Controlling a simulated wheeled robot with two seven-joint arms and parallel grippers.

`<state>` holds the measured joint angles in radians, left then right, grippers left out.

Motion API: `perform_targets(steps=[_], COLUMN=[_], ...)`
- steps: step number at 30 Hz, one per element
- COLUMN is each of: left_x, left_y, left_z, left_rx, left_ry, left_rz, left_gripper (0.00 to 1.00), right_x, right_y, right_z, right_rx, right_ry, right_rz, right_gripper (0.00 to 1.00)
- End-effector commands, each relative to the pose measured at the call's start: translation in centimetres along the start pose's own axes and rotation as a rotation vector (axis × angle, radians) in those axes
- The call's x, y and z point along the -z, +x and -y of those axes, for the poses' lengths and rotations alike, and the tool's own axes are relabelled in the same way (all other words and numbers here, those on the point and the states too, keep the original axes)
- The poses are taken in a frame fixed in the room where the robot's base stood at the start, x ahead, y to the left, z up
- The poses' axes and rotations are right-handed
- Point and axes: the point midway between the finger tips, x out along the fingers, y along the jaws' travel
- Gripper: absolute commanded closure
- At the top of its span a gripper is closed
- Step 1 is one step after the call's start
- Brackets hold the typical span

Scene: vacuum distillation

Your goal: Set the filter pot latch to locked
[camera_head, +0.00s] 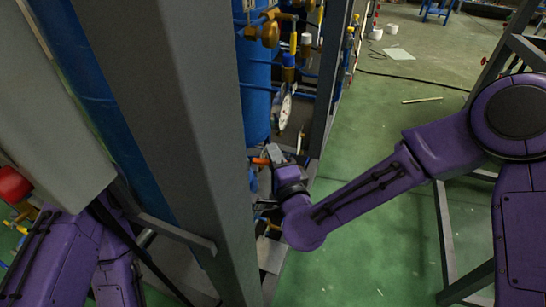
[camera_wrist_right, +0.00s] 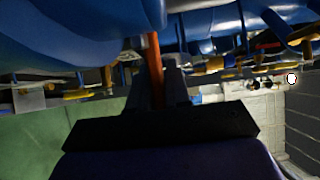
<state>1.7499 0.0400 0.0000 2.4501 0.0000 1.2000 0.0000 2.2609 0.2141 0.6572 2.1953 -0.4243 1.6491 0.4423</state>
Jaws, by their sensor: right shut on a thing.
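My right gripper (camera_head: 272,155) reaches in from the right, at the lower part of a blue vessel (camera_head: 257,90) behind the grey post. It is shut on an orange-red latch handle (camera_head: 260,161), whose end sticks out to the left of the fingers. In the right wrist view the orange handle (camera_wrist_right: 154,70) stands upright between the dark fingers (camera_wrist_right: 162,88), below blue rounded surfaces (camera_wrist_right: 70,35). The latch's pivot and its locked or unlocked position cannot be made out. My left arm shows at the lower left; its gripper is out of view.
A wide grey post (camera_head: 165,120) stands left of the right gripper. A white-faced gauge (camera_head: 285,107) and brass valves (camera_head: 268,32) are above it. Another grey post (camera_head: 328,80) stands just right. The green floor (camera_head: 375,240) is open to the right, with a grey frame (camera_head: 445,240) beyond.

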Motion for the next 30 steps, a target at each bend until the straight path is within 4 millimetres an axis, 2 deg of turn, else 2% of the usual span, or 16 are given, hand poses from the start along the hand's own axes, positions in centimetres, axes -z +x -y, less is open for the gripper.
perform_targets(steps=[17,18,19,20,30], left_x=[-0.06,-0.06,-0.07,-0.07,-0.06], left_y=[0.17,0.17,0.16,0.16,0.16], left_z=[-0.02,-0.02,-0.02,-0.02,-0.02], left_rx=[0.0,0.0,0.0,0.0,0.0], left_ry=[0.0,0.0,0.0,0.0,0.0], left_rz=[0.0,0.0,0.0,0.0,0.0], left_gripper=[0.6,0.6,0.6,0.6,0.6], right_x=[0.02,0.02,0.02,0.02,0.02], right_y=[-0.18,-0.18,-0.18,-0.18,-0.16], right_z=[-0.04,-0.04,-0.04,-0.04,0.0], right_rx=[-0.001,-0.001,-0.001,-0.001,0.0], right_ry=[0.0,0.0,0.0,0.0,0.001], right_rz=[-0.034,-0.034,-0.033,-0.033,-0.033], right_gripper=[1.0,0.76,0.66,0.62,0.62])
